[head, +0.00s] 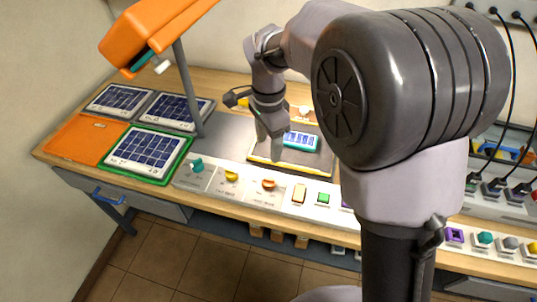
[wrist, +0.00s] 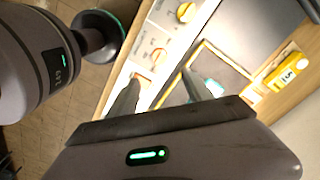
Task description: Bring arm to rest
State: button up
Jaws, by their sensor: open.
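My arm reaches over the workbench (head: 232,130) from the right. My arm links hide much of the right side of the bench.
Solar panels (head: 145,152) and an orange mat (head: 84,139) lie at the left. An orange lamp (head: 150,35) on a post overhangs them. A control strip with knobs (head: 231,176) runs along the front. A yellow box (wrist: 290,72) stands by the tray. Chargers with cables (head: 495,186) are at the right.

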jog(key=shift+r, duration=0.95)
jog(key=s+d+r+n+t+y+b, duration=0.1)
jog(key=s+d+r+n+t+b, duration=0.15)
jog(key=s+d+r, duration=0.3)
jog(key=s+d+n+t+y+b, duration=0.1)
jog(key=s+d+n+t, duration=0.2)
jog(key=s, duration=1.3)
jog(key=shift+s+d+f+n, duration=0.15)
jog(key=shift+d+f+n, duration=0.05)
jog(key=shift+d+n, duration=0.9)
jog(key=shift+a, duration=0.1)
